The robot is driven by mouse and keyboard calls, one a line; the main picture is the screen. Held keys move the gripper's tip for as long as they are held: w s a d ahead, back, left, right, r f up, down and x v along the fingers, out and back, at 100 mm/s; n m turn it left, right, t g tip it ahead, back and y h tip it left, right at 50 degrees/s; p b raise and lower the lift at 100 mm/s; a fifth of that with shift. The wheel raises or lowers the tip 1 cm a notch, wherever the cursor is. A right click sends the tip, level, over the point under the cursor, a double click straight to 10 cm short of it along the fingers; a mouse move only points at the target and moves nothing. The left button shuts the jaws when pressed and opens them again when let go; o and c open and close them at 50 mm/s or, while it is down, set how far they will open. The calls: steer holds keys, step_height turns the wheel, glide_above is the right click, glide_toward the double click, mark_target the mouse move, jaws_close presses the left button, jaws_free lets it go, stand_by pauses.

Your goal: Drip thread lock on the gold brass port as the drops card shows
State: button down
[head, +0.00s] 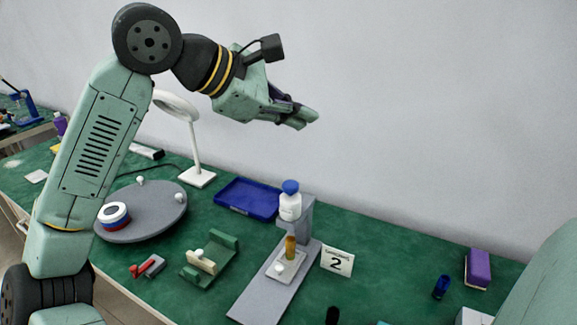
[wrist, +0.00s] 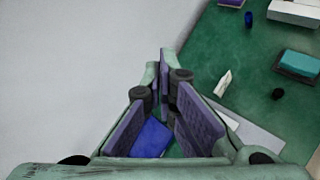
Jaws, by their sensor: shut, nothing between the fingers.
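The gold brass port (head: 290,247) stands upright on a small pale plate (head: 297,266) on the long grey base of a stand (head: 262,298). A white bottle with a blue cap (head: 290,203) sits upright at the top of this stand, above and behind the port. A white card (head: 337,261) with a large "2" stands right of the port; its small print is hard to read. It also shows edge-on in the wrist view (wrist: 223,83). My gripper (head: 304,118) is shut and empty, high above the bench and well above the bottle. Its fingers meet in the wrist view (wrist: 165,70).
A blue tray (head: 247,199) lies behind the stand. Left are a green cradle (head: 216,262), a red-handled grey part (head: 148,267), a round grey turntable (head: 160,213) and a white lamp (head: 194,150). A purple block (head: 478,268) and blue cylinder (head: 441,287) stand right.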

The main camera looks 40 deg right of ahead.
mark_target(292, 186)
steer(key=shift+w+d+f+t+y, duration=0.2)
steer(key=shift+w+f+t+y, duration=0.1)
steer(key=shift+w+f+y, duration=0.2)
steer(key=shift+w+d+f+t+y, duration=0.2)
steer(key=shift+w+f+t+y, duration=0.15)
steer(key=shift+w+f, duration=0.2)
step_height(292, 186, down, 9)
steer(key=b, duration=0.6)
steer(key=shift+r, duration=0.15)
stand_by(0.6)
steer(key=shift+s+f+b, duration=0.1)
steer(key=shift+f+b, duration=0.35)
steer(key=shift+b, duration=0.1)
steer(key=shift+f+b, duration=0.55)
steer(key=shift+f, duration=0.1)
stand_by(0.5)
steer(key=shift+r, duration=0.15)
steer(key=shift+r+p, duration=0.75)
steer(key=shift+r, duration=0.2)
